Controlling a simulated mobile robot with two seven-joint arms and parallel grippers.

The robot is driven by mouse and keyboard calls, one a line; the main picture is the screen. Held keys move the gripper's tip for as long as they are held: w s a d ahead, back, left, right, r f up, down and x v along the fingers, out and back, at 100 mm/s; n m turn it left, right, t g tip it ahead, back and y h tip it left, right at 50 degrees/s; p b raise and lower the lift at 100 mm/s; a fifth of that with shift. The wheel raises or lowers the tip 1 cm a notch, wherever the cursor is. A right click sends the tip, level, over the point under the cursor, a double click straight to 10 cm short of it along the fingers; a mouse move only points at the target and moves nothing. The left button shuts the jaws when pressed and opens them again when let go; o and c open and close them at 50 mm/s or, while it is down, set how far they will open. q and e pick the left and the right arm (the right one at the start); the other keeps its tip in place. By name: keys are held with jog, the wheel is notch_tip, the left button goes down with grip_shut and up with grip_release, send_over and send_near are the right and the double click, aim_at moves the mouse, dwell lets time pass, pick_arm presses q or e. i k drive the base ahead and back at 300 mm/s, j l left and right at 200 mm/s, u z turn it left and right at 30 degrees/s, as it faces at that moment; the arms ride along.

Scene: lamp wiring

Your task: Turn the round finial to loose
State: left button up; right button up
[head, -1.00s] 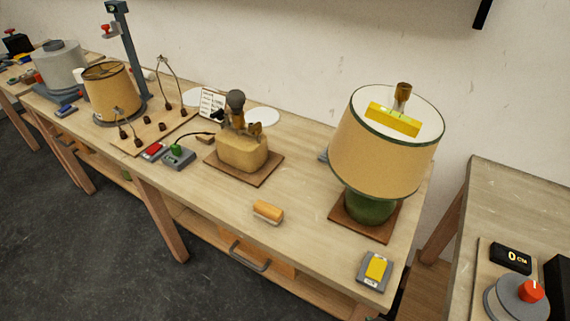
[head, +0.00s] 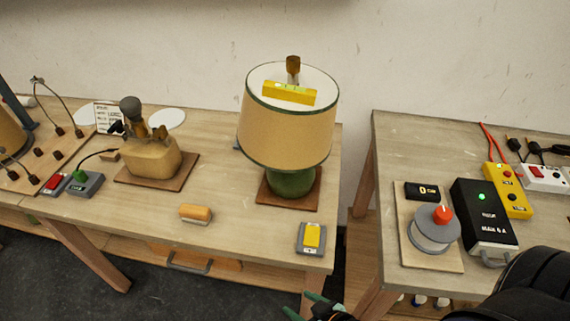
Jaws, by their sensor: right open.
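A brown finial (head: 293,66) stands upright on top of the green-based lamp. The lamp has a tan shade (head: 288,128) with a dark green trim and a round green base (head: 292,183) on a brown board. A yellow level (head: 289,93) lies across the top of the shade, in front of the finial. My right gripper (head: 305,306) shows at the bottom edge, open, with green fingertips and nothing seen between them. It is in front of the table, well below and apart from the lamp. My left gripper is out of view.
A second lamp body (head: 152,157) stands left on its board. An orange-handled block (head: 195,214) and a yellow-topped grey device (head: 311,238) lie near the front edge. A gap separates this table from the right one, which holds a red-knob dial (head: 436,230) and black box (head: 484,218).

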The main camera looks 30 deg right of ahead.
aim_at(293, 62)
jog(key=z, duration=0.9)
jog(key=k+l+u, duration=0.15)
jog(key=k, duration=0.25)
jog(key=l, duration=0.1)
